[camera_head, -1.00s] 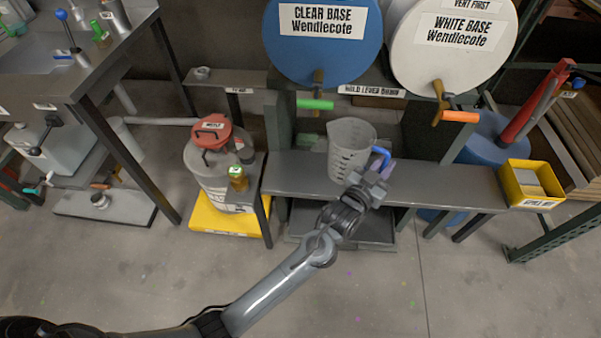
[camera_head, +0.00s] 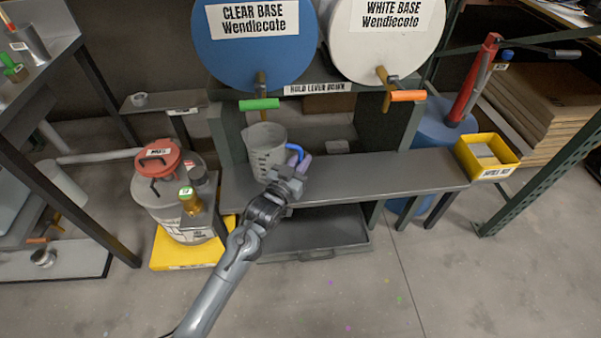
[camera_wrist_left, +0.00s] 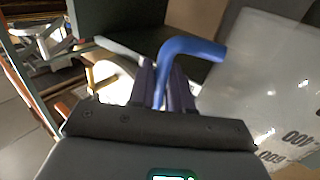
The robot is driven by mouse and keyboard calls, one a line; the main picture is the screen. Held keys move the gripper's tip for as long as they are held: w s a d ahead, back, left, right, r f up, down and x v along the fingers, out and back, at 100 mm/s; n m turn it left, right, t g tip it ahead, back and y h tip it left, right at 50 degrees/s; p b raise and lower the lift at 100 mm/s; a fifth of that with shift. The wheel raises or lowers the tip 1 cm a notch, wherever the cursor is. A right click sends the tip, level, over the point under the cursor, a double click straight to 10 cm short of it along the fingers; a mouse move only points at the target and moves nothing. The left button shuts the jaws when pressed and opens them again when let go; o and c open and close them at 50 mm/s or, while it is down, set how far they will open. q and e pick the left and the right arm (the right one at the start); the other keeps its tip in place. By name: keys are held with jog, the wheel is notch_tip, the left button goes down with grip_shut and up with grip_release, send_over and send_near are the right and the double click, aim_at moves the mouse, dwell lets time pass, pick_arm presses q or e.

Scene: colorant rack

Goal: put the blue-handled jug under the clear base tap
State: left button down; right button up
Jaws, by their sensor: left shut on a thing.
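The translucent grey jug (camera_head: 266,152) with the blue handle (camera_head: 297,150) is upright at the shelf under the drums, almost directly below the clear base tap (camera_head: 261,88) with its green lever (camera_head: 259,104). I cannot tell whether its bottom touches the shelf. My left gripper (camera_head: 298,165) is shut on the blue handle, on the jug's right side. In the left wrist view the fingers (camera_wrist_left: 165,88) close around the blue handle (camera_wrist_left: 190,48), and the jug wall (camera_wrist_left: 255,75) fills the right. The right gripper is not in view.
The blue clear base drum (camera_head: 255,50) and white base drum (camera_head: 385,45) stand above. The orange-levered tap (camera_head: 408,96) is to the right. The shelf (camera_head: 390,172) is clear right of the jug. A red-lidded container (camera_head: 158,160) stands left; a yellow bin (camera_head: 490,172) sits at the right end.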

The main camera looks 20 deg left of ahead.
pick_arm(q)
notch_tip(320, 180, down, 4)
jog(key=b, duration=0.2)
jog(key=shift+b, duration=0.3)
jog(key=shift+s+r, duration=0.1)
jog(key=c, duration=1.1)
grip_release()
jog(key=shift+f, duration=0.2)
jog(key=shift+o, duration=0.2)
jog(key=shift+r, duration=0.1)
